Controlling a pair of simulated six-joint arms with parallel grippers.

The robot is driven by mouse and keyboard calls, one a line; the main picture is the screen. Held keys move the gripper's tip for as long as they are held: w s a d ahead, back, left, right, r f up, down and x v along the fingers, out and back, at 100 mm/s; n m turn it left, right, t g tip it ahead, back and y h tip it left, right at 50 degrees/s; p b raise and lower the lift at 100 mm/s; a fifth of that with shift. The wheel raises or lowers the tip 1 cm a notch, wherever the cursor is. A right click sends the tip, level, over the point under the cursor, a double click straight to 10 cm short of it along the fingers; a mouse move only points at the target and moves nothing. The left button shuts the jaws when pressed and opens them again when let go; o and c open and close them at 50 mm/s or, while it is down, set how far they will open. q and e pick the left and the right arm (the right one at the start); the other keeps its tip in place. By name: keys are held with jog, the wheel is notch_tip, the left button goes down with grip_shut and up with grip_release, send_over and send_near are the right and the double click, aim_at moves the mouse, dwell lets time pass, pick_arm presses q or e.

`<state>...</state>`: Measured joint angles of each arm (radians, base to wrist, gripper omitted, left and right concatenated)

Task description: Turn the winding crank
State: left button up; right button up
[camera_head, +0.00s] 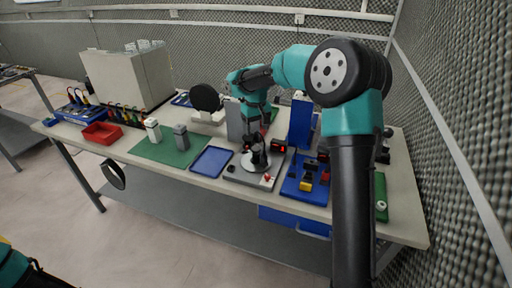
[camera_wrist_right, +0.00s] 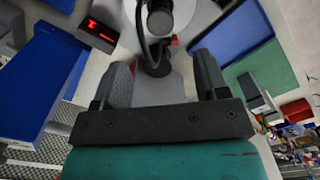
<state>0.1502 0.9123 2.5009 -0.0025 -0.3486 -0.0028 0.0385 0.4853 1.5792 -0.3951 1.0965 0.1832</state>
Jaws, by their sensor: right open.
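The winding device has a flat grey base (camera_head: 238,176) near the front middle of the bench, with a pale round disc (camera_head: 247,166) on it. In the right wrist view a pale round part with a dark centre (camera_wrist_right: 160,20) shows at the top. A curved black part, which looks like the crank (camera_wrist_right: 146,50), runs down from it between my fingers. My right gripper (camera_head: 256,152) points down over the device and hides part of it. In the wrist view the right gripper (camera_wrist_right: 163,78) is open, its fingers apart with nothing clamped. My left gripper is out of view.
A small box with a red display (camera_head: 279,146) stands beside the device. A blue tray (camera_head: 212,161) and green mat (camera_head: 165,149) lie left. A blue tray with small blocks (camera_head: 292,188) and an upright blue bin (camera_head: 300,125) are right.

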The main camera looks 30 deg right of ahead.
aim_at(256, 148)
notch_tip(256, 148, down, 9)
jog(key=shift+f, duration=0.2)
jog(key=shift+c, duration=0.4)
jog(key=c, duration=0.8)
jog(key=shift+n, duration=0.7)
jog(key=shift+c, duration=0.2)
